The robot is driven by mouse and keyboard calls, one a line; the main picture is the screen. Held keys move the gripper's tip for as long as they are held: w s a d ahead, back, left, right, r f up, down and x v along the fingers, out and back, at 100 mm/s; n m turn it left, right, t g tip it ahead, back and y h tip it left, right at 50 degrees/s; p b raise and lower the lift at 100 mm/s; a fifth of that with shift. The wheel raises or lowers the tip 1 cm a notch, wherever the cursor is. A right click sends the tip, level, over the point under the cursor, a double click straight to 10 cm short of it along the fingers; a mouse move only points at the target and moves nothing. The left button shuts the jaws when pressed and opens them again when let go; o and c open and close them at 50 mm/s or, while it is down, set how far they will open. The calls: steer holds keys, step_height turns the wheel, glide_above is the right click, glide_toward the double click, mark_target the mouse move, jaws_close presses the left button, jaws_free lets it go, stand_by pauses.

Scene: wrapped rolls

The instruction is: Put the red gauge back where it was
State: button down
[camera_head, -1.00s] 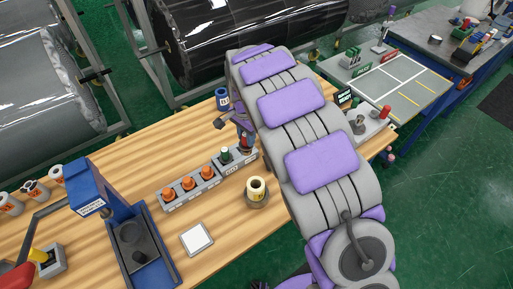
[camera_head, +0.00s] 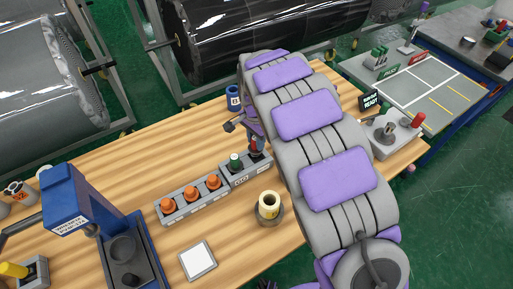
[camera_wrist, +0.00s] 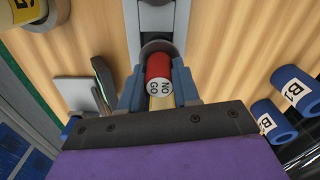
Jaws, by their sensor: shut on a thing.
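The red gauge, marked NO GO (camera_wrist: 159,72), is between my gripper's fingers (camera_wrist: 158,92) in the wrist view, its labelled end facing the camera. My gripper is shut on it. The gauge lines up with a dark round spot on the grey gauge block (camera_wrist: 153,18); I cannot tell whether it is seated. In the head view the red gauge (camera_head: 255,146) shows at the right end of the grey block (camera_head: 240,181), beside the upright green gauge (camera_head: 236,161). My arm hides part of the gripper there.
Three orange pieces (camera_head: 196,190) stand in the adjoining grey block. A cream roll on a round base (camera_head: 269,203), a white pad (camera_head: 198,260) and a blue press (camera_head: 72,205) are near. Bare wood lies behind the blocks.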

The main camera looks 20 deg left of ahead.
step_height(320, 180, down, 4)
steer(key=shift+d+r+b, duration=0.15)
steer(key=shift+b, duration=0.25)
steer(key=shift+r, duration=0.1)
steer(key=c, duration=0.8)
jaws_free()
step_height(320, 180, up, 12)
steer(key=p, duration=0.3)
